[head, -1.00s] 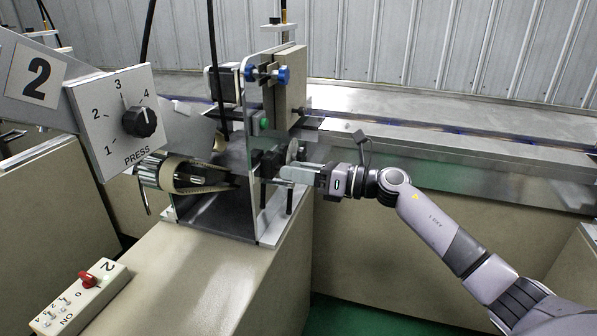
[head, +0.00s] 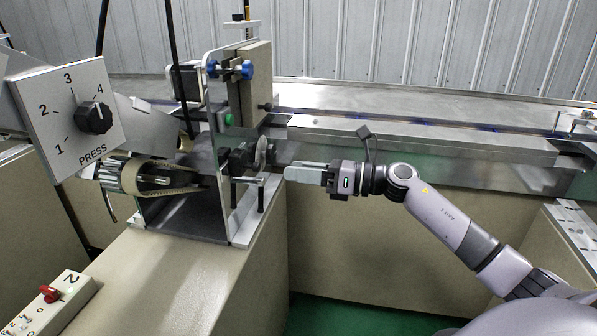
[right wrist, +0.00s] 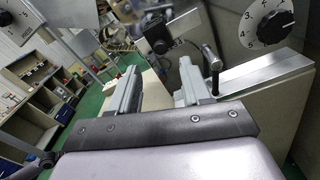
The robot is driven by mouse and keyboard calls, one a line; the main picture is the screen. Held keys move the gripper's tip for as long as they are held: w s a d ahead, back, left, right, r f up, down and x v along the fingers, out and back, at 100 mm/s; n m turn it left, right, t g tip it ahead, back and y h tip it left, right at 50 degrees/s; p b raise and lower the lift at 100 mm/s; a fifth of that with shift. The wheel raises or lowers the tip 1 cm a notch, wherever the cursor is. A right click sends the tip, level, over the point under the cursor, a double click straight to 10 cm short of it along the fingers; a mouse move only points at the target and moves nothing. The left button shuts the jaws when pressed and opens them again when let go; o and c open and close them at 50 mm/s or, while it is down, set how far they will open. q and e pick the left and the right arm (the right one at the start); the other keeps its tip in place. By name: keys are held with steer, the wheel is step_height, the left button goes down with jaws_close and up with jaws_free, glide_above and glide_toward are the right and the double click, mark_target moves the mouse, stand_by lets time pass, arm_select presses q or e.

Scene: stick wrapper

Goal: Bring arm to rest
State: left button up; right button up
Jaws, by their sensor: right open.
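My right gripper (head: 290,172) is in the head view, just right of the wrapper machine's metal plate, pointing left. Its arm comes in from the lower right. In the right wrist view the two fingers (right wrist: 155,92) stand apart with nothing between them. The gripper is clear of the machine's wheel and small black handle (head: 262,192) by a small gap. My left gripper is not in view.
The wrapper machine (head: 222,150) stands on a beige cabinet. The PRESS dial panel (head: 72,115) is at the left, and a switch box with a red knob (head: 50,293) at the lower left. A metal conveyor (head: 420,140) runs behind. Green floor (head: 340,315) is open below the arm.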

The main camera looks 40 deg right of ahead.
steer(key=shift+f, duration=0.1)
steer(key=s+a+f+n+g+h+p, duration=0.1)
steer(key=s+a+f+n+h+p, duration=0.2)
steer(key=s+f+n, duration=0.9)
steer(key=s+a+f+n+g+h+p, duration=0.2)
steer(key=s+a+f+n+h+p, duration=0.2)
steer(key=s+a+f+n, duration=0.7)
step_height(320, 180, down, 3)
steer(key=a+n+h, duration=0.1)
steer(key=n+h, duration=0.1)
steer(key=n, duration=0.8)
steer(key=shift+s+h, duration=0.35)
steer(key=shift+h, duration=0.05)
steer(key=shift+r+n, duration=0.15)
steer(key=shift+n, duration=0.15)
